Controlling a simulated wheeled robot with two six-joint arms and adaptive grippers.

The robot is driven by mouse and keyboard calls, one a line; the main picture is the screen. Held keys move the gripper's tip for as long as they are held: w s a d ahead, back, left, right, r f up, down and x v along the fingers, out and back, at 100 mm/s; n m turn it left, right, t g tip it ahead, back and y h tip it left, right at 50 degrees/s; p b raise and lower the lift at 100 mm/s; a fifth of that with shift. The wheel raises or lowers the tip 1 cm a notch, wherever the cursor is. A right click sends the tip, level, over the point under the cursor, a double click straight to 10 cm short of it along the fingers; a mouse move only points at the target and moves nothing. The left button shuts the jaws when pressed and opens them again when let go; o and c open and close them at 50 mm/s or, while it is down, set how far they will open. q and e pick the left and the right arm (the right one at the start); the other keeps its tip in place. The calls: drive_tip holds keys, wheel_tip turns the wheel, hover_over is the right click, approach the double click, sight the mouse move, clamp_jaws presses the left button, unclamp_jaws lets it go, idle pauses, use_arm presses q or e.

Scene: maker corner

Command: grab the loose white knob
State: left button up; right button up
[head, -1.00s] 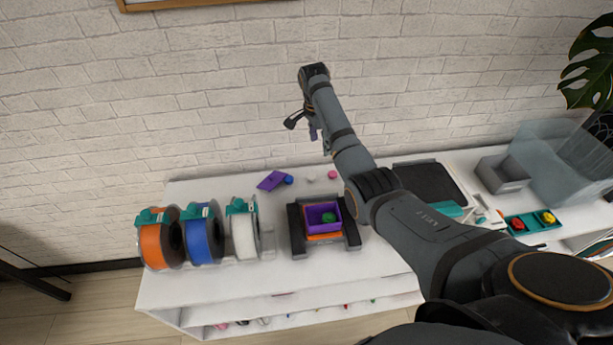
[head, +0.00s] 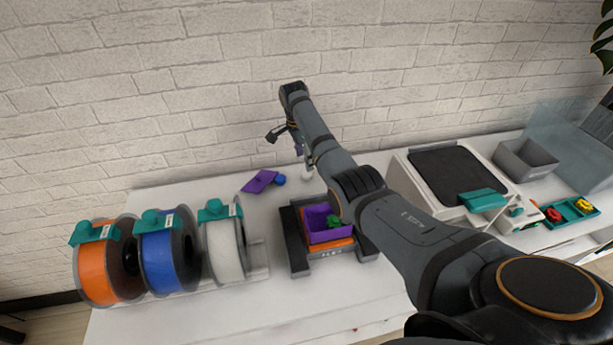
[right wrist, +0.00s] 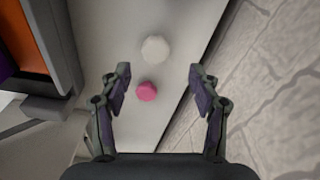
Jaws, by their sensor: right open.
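The white knob (right wrist: 155,48) lies loose on the pale table top in the right wrist view, beyond my fingertips and roughly between their lines. My right gripper (right wrist: 160,72) is open and empty, its two fingers apart. A pink knob (right wrist: 147,91) lies nearer, between the fingers as seen from the wrist, below the white one in the picture. In the head view my right gripper (head: 290,137) hangs over the back of the table near the brick wall. There the arm covers the pink knob. My left gripper is not in view.
A purple plate (head: 259,181) and a blue knob (head: 280,180) lie at the back. A small printer (head: 297,240) bears a purple bin (head: 329,236) with green pieces. Filament spools (head: 223,250) stand left. A larger machine (head: 440,175) and a grey bin (head: 525,160) stand right.

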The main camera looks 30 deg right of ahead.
sight(307, 173)
drive_tip(key=shift+w+f, duration=0.15)
drive_tip(key=shift+f, duration=0.35)
drive_tip(key=f, duration=0.2)
drive_tip(key=s+f, duration=0.1)
drive_tip(key=f, duration=0.1)
drive_tip(key=shift+d+f+p, duration=0.15)
drive_tip(key=shift+f+p, duration=0.05)
drive_tip(key=shift+p, duration=0.1)
drive_tip(key=shift+f, duration=0.4)
drive_tip(key=shift+r, duration=0.1)
drive_tip(key=c, duration=0.9)
